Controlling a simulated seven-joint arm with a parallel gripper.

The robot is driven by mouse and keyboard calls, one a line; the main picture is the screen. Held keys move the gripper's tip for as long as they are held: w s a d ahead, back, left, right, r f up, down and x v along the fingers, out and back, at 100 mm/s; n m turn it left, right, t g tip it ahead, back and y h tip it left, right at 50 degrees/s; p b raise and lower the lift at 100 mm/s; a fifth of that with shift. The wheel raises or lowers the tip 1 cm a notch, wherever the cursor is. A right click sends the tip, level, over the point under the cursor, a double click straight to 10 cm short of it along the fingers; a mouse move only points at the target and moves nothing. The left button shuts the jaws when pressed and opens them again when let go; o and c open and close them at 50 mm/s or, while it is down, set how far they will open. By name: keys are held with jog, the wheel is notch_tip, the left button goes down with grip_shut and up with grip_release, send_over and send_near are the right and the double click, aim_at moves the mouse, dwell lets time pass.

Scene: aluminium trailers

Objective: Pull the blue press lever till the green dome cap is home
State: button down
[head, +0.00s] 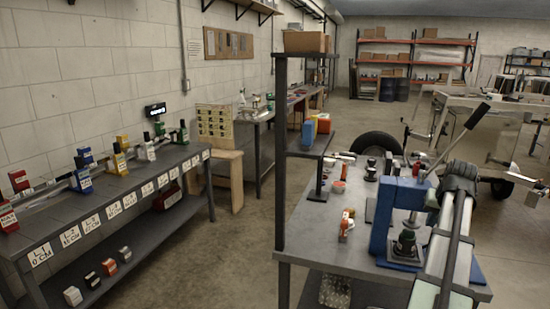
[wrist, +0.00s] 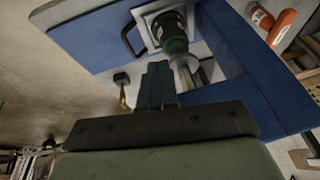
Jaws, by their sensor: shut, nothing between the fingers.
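The blue press (head: 382,217) stands at the near end of the grey bench. Its lever (head: 449,145) is a metal rod with a black grip, raised and slanting up to the right. The green dome cap (head: 405,246) sits low in the press under a dark part. In the wrist view the green cap (wrist: 175,46) shows just beyond my fingers, beside the blue frame (wrist: 225,105). My gripper (wrist: 158,66) is shut and empty. It is not on the lever. In the head view my arm covers part of the press's right side, and my fingertips are not clear.
An orange-and-white item (head: 346,225) and small parts lie left of the press on the bench (head: 318,232). A dark upright post (head: 281,150) and shelf stand at the bench's left. A lower table (head: 60,226) runs along the left wall. Open floor lies between.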

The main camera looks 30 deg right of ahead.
jog(key=w+a+f+n+g+y, duration=0.1)
jog(key=w+a+f+g, duration=0.15)
jog(key=a+f, duration=1)
jog(key=w+a+f+n+g+y, duration=0.1)
jog(key=w+a+f+n+y, duration=0.15)
jog(key=a+f, duration=1)
jog(key=w+a+f+g+y, duration=0.1)
jog(key=w+a+f, duration=0.2)
jog(key=a+f, duration=0.95)
jog(key=s+a+f+n+g, duration=0.2)
jog(key=s+a+f, duration=0.3)
jog(key=a+f, duration=0.3)
jog(key=s+a+f+n+g, duration=0.1)
jog(key=s+a+f, duration=0.4)
jog(key=f, duration=0.5)
jog(key=s+a+f+n+g+h, duration=0.1)
jog(key=s+a+f, duration=0.3)
jog(key=s, duration=0.4)
jog(key=s+a+f+n+g+h, duration=0.1)
jog(key=s+a+f+n+g, duration=0.1)
jog(key=s+a, duration=0.3)
jog(key=s+f, duration=0.1)
jog(key=s, duration=0.2)
jog(key=shift+s+f, duration=0.4)
